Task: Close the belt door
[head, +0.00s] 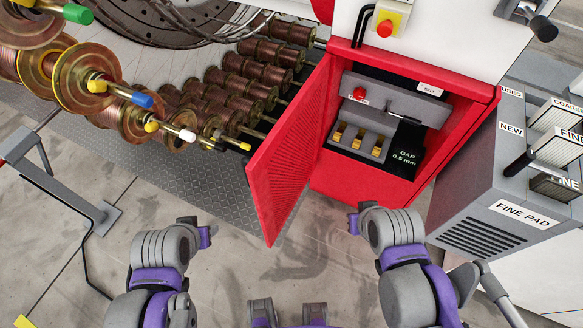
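The belt door (290,150) is a red panel with a ribbed patch on its face. It stands open, swung out to the left of the red belt cabinet (352,182) and toward me. Inside the cabinet are a grey unit with a red knob, a dark lever and several brass-coloured blocks. Links of my left and right arms show at the bottom, both apart from the door.
Racks of copper spools (240,88) stand close behind and left of the door. A grey pad cabinet (495,190) labelled FINE PAD stands to the right. A red button on a yellow box (388,20) sits above. Open grey floor (300,235) lies in front.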

